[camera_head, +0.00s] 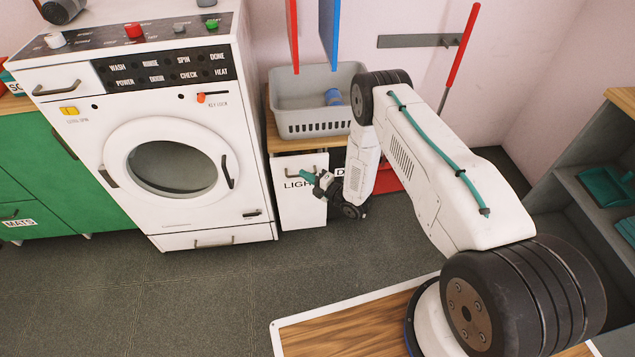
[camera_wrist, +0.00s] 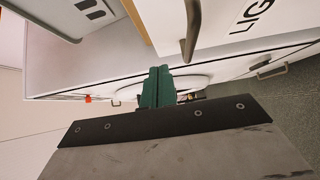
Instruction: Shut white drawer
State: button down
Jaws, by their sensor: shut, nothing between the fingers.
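The white drawer (camera_head: 303,209) stands right of the washing machine, under a wooden top. Its front bears a label beginning "LIGH" and a bar handle near its upper edge; the rest of the label is hidden by my arm. It seems to stand forward of the red drawer, though my arm hides part of the gap. My gripper (camera_head: 309,176) is shut and empty in front of the label, below the handle. In the wrist view the teal fingers of my gripper (camera_wrist: 157,88) are together, and the drawer front (camera_wrist: 222,42) shows at upper right with its handle; contact is unclear.
The washing machine (camera_head: 165,217) stands close on the left. A grey basket (camera_head: 305,123) sits on the wooden top. A red drawer (camera_head: 388,178) is partly hidden behind my arm. A shelf unit (camera_head: 563,186) stands at right. The floor (camera_head: 215,292) ahead is clear.

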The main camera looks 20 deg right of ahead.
aim_at(298, 169)
jog(key=w, duration=0.4)
jog(key=shift+w+a, duration=0.25)
jog(key=shift+w, duration=0.3)
